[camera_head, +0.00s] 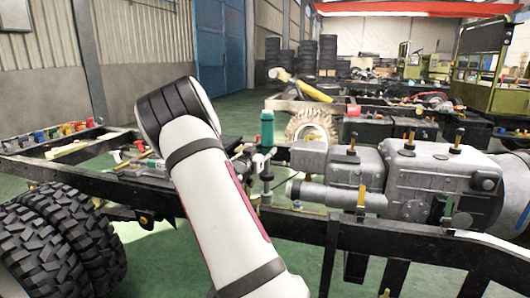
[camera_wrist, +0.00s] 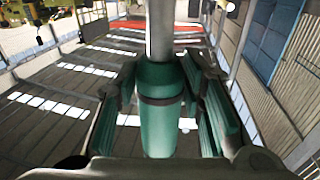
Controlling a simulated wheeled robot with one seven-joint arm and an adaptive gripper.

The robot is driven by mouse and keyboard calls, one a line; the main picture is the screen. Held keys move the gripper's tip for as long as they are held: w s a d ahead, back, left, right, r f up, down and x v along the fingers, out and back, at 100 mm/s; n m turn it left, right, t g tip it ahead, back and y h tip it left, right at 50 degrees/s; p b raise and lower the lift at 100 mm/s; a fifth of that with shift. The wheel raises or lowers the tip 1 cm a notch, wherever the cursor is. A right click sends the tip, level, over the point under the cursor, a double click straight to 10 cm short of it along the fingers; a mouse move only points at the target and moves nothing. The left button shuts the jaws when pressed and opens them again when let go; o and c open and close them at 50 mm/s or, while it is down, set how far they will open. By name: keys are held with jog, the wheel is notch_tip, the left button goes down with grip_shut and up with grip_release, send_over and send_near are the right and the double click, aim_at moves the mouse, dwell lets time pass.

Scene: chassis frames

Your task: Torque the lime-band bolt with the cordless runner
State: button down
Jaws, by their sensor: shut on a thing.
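The cordless runner (camera_head: 267,128) looks like a teal cylinder with a grey lower part, upright above the chassis rail in the head view. In the wrist view the runner (camera_wrist: 162,115) has a dark ring and a grey shaft running to the top edge. My gripper (camera_wrist: 162,95) is shut on it, with a teal-faced finger on each side. In the head view my arm hides much of the gripper. Several bolt-like parts with yellowish bands, such as one (camera_head: 361,196) on the engine's near side, show right of the runner. I cannot tell which has the lime band.
The grey engine block (camera_head: 425,180) fills the chassis at the right, close to the runner. The dark near rail (camera_head: 400,243) crosses in front. Large tyres (camera_head: 60,240) stand at the lower left. A rack of coloured pieces (camera_head: 62,132) lies at the far left.

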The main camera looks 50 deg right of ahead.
jog(key=shift+s+f+b, duration=0.1)
jog(key=shift+f+b, duration=0.4)
jog(key=shift+f, duration=0.15)
dwell(1.4)
jog(key=shift+r, duration=0.3)
dwell(1.2)
jog(key=shift+r+p, duration=0.6)
jog(key=shift+r, duration=1.05)
